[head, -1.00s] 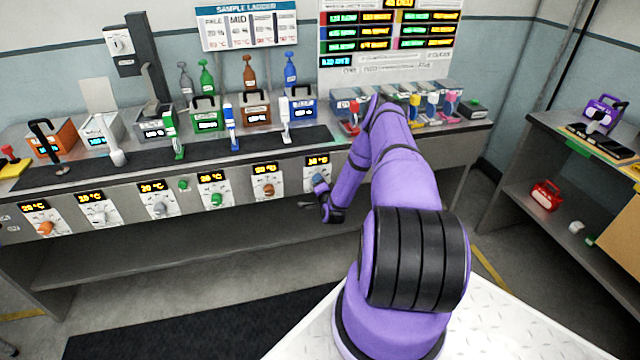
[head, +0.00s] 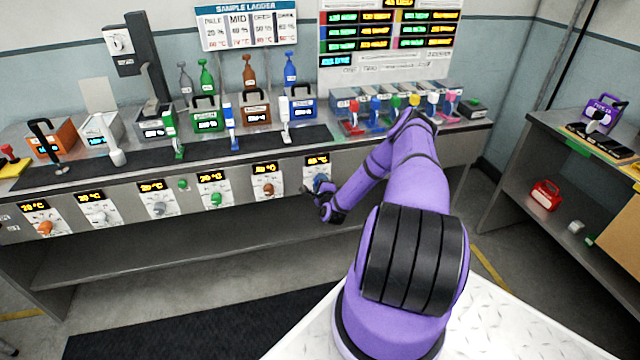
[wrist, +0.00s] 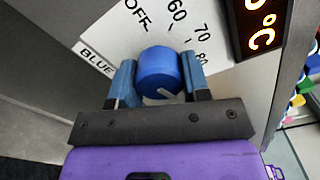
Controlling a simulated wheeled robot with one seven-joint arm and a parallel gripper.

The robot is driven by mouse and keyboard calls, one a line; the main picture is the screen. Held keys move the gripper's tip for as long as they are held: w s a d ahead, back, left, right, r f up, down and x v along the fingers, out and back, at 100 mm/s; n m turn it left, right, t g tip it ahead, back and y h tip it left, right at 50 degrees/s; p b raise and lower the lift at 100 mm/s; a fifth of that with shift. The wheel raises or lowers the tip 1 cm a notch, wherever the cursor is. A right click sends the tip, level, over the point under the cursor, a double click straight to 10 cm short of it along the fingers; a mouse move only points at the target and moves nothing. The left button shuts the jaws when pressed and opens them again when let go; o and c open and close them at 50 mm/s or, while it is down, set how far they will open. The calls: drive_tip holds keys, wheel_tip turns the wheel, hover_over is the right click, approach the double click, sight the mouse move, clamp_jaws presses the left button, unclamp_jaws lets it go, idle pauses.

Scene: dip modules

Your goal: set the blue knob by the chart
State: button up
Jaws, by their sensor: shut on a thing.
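The blue knob (wrist: 158,70) sits on a white dial plate (wrist: 118,38) marked OFF, 60, 70 and 80, with a BLUE label at its edge. A white pointer line shows on the knob's near side. My gripper (wrist: 160,80) is shut on the knob, one finger on each side. In the head view the knob (head: 321,182) is at the right end of the dial row, with my gripper (head: 325,204) against it. Its display (wrist: 262,25) is cut off in the wrist view, showing 0 °C. The chart (head: 390,40) hangs on the back wall; its text is too small to read surely.
Several other dials line the bench front to the left, including a brown knob (head: 268,189) and a green knob (head: 216,199). The sample ladder sign (head: 247,27) hangs left of the chart. A side shelf (head: 520,165) stands at right. The floor before the bench is open.

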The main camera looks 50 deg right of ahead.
drive_tip(key=shift+f+m, duration=0.1)
drive_tip(key=shift+m, duration=0.3)
drive_tip(key=o, duration=0.9)
drive_tip(key=shift+o, duration=0.2)
drive_tip(key=shift+s+a, duration=0.1)
drive_tip(key=v, duration=1)
drive_tip(key=shift+s+a, duration=0.2)
drive_tip(key=shift+s, duration=0.05)
